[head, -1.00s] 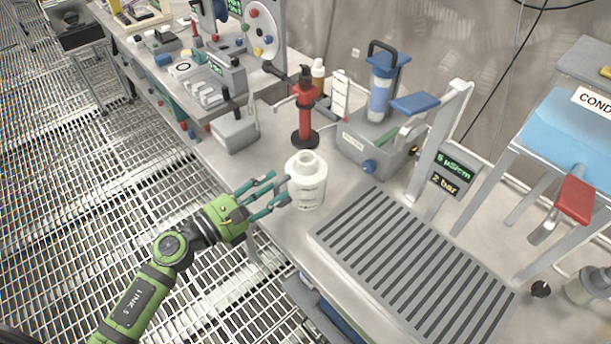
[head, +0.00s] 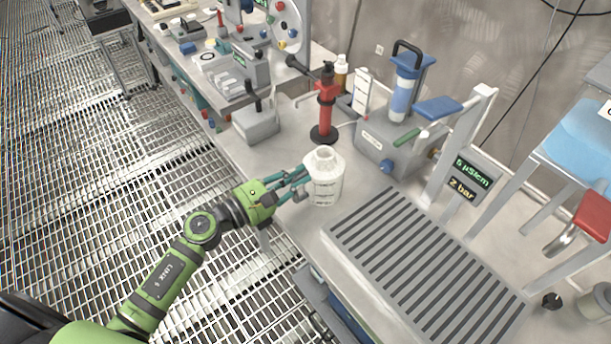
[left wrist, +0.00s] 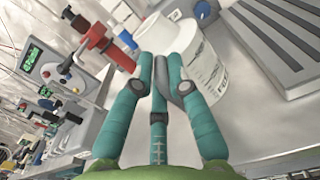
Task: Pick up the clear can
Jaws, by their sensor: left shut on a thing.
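The clear can (head: 326,187) is a whitish, translucent jug with a wide neck and a printed label. It stands upright on the bench, left of the slatted grey drain tray (head: 425,270). My left gripper (head: 298,184) reaches it from the left and is shut on its near side, seemingly at the handle. In the left wrist view the can (left wrist: 204,72) lies just beyond my teal fingers (left wrist: 165,85), which are close together. The fingers hide part of the handle. I see no clear gap under the can. My right gripper is not in view.
A red pump (head: 325,105) stands just behind the can. A grey unit with a blue cylinder (head: 405,90) stands behind right, beside a display post (head: 468,178). A grey box (head: 257,122) sits to the left. The bench's front edge is close to my arm.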

